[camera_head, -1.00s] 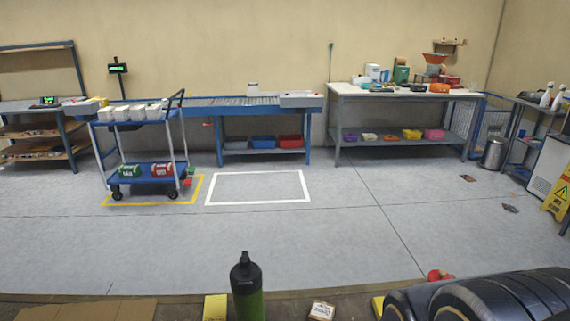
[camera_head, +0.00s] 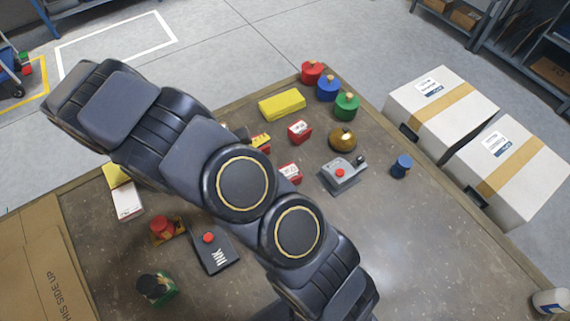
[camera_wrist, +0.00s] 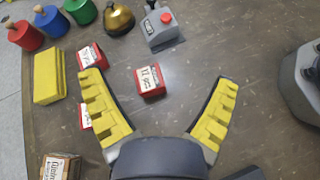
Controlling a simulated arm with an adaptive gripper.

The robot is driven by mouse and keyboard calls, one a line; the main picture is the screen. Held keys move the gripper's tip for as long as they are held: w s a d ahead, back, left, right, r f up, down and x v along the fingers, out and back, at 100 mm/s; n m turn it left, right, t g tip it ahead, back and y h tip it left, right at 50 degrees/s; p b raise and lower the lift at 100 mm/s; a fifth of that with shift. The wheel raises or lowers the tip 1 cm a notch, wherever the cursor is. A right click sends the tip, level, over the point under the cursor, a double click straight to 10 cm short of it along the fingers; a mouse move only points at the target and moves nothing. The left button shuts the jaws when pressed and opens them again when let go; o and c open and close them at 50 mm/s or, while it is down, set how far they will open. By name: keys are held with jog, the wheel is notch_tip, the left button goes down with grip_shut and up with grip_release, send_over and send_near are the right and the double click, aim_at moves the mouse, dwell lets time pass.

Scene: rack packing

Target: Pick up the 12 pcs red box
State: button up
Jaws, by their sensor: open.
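In the wrist view, a small red box (camera_wrist: 151,81) with a white label lies between my open fingers, ahead of my palm and not touched. Its label seems to read 11 or 12 pcs; I cannot tell which. A second red box (camera_wrist: 90,56) lies at the tip of the left finger, its label partly cut off. A third red-and-white box (camera_wrist: 85,115) is mostly hidden by that finger. My gripper (camera_wrist: 158,80) is open and empty. In the head view, two red boxes show, one at the centre (camera_head: 299,131) and one beside my arm (camera_head: 290,174); my arm hides the gripper.
A yellow block (camera_head: 281,105), red, blue and green knobbed weights (camera_head: 328,89), a brass bell (camera_head: 342,139) and a grey device with a red button (camera_head: 343,174) stand close around. Two white cartons (camera_head: 440,105) stand at the right. The table's right front is bare.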

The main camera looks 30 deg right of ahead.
aim_at(289, 172)
jog(key=f+n, duration=0.1)
jog(key=f, duration=0.2)
jog(key=w+a+f+n+t+h, duration=0.1)
jog(key=f+n, duration=0.1)
jog(key=f, duration=0.1)
jog(key=f+n+t, duration=0.1)
jog(key=f+n, duration=0.1)
jog(key=f, duration=0.1)
jog(key=shift+w+a+h, duration=0.15)
jog(key=shift+a+h, duration=0.1)
jog(key=shift+h, duration=0.05)
jog(key=x, duration=0.5)
jog(key=w+x, duration=0.1)
jog(key=x, duration=0.1)
jog(key=shift+d, duration=0.4)
jog(key=c, duration=1.2)
